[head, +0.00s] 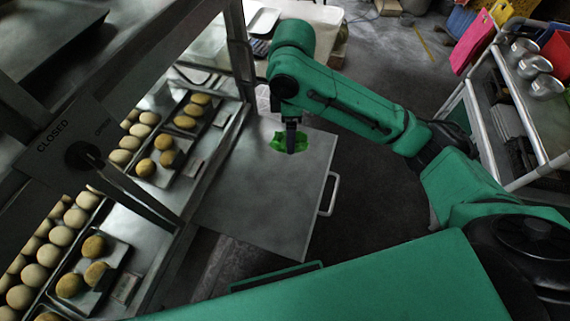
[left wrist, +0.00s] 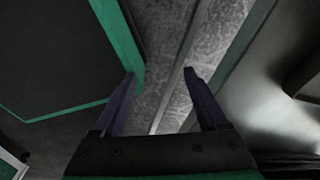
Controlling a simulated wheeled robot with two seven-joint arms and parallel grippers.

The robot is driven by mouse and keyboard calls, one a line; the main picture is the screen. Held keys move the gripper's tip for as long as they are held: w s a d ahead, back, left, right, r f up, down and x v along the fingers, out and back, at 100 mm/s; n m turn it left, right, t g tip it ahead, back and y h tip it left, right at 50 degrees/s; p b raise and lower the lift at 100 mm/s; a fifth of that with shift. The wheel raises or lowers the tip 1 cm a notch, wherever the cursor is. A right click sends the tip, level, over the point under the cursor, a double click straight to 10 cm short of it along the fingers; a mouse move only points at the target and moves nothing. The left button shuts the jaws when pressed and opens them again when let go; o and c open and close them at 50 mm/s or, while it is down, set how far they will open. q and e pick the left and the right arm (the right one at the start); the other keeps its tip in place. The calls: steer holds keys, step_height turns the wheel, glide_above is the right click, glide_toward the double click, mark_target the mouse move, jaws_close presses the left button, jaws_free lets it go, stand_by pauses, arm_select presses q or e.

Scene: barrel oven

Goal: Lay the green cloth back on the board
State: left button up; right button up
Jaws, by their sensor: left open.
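The green cloth (head: 278,143) is a small crumpled patch over the upper part of a flat grey board (head: 255,205) with a light handle on its right edge. My right gripper (head: 291,150) points down at the cloth, its dark fingers overlapping it. I cannot tell whether the fingers are shut on it, or whether the cloth rests on the board or hangs just above. My left gripper (left wrist: 160,75) is open and empty in the left wrist view, and it does not show in the head view.
At left is a metal rack with trays of pale and browned buns (head: 95,273) and a "CLOSED" sign plate (head: 60,135). A white-railed trolley (head: 490,120) with metal pots (head: 534,65) stands at right. A table with a white tray (head: 263,20) is behind. The lower board is clear.

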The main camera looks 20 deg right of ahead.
steer(key=f+b, duration=0.1)
steer(key=f, duration=0.5)
steer(key=f+b, duration=0.1)
steer(key=f, duration=0.5)
steer(key=s+f, duration=0.1)
steer(key=f, duration=0.5)
steer(key=shift+s+f+b, duration=0.1)
steer(key=shift+f+b, duration=0.25)
steer(key=shift+b, duration=0.05)
steer(key=shift+f, duration=0.2)
steer(key=shift+c, duration=0.6)
steer(key=o, duration=1.2)
arm_select(q)
steer(key=shift+s+a+f+p, duration=0.1)
steer(key=shift+s+f+p, duration=0.25)
steer(key=shift+s+p, duration=0.2)
steer(key=shift+s+f+p, duration=0.3)
steer(key=shift+s+p, duration=0.1)
steer(key=shift+s, duration=0.15)
arm_select(e)
step_height(320, 180, up, 12)
